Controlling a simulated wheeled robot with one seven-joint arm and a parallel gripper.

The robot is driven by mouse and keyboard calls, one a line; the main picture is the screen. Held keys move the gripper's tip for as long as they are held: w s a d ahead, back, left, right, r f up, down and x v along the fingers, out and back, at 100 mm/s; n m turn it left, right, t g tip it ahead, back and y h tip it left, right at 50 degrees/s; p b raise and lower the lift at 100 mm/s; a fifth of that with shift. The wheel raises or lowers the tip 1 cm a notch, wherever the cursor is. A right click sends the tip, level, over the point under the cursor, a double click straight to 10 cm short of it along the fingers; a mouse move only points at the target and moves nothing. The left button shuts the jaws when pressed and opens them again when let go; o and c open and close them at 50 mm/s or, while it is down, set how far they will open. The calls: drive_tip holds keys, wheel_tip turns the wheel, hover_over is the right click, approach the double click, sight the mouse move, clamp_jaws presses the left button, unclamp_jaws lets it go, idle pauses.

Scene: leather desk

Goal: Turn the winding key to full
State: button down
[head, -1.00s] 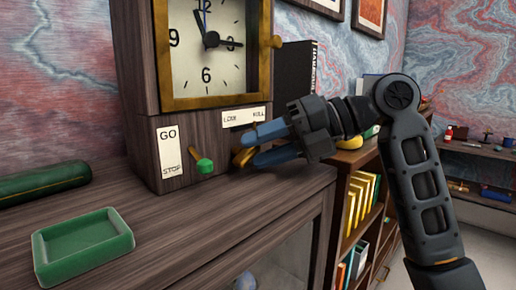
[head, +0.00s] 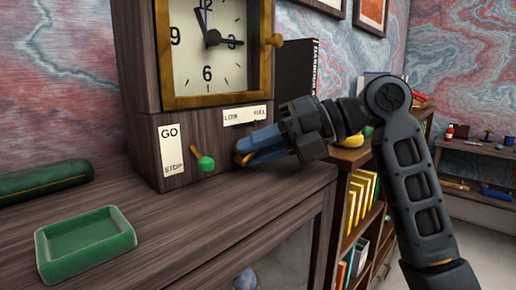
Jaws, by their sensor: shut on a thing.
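The wooden clock (head: 140,110) stands on the desk with its dial (head: 208,45) facing me. The brass winding key (head: 241,158) is on the lower front of the clock, below the low-to-full label (head: 245,115). My gripper (head: 254,151) has its blue fingers shut on the key. The fingers hide most of the key, so I cannot tell how far it is turned. A green-knobbed lever (head: 206,164) sits left of the key, beside the GO/STOP label (head: 171,150), nearer the STOP end.
A green tray (head: 85,243) lies on the desk (head: 175,230) at the front left, with a dark green roll (head: 45,182) behind it. A brass knob (head: 277,40) juts from the clock's right side. A bookshelf (head: 352,165) stands to the right.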

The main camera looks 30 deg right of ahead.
drive_tip(key=shift+f+y+b, duration=0.25)
drive_tip(key=shift+y+b, duration=0.05)
drive_tip(key=shift+b, duration=0.45)
drive_tip(key=shift+m+b, duration=0.35)
drive_tip(key=shift+m, duration=0.05)
drive_tip(key=c, duration=1.1)
unclamp_jaws()
drive_tip(key=shift+r, duration=0.15)
drive_tip(key=shift+d, duration=0.1)
drive_tip(key=shift+v, duration=3.9)
drive_tip(key=shift+o, duration=0.3)
drive_tip(key=shift+d, duration=0.1)
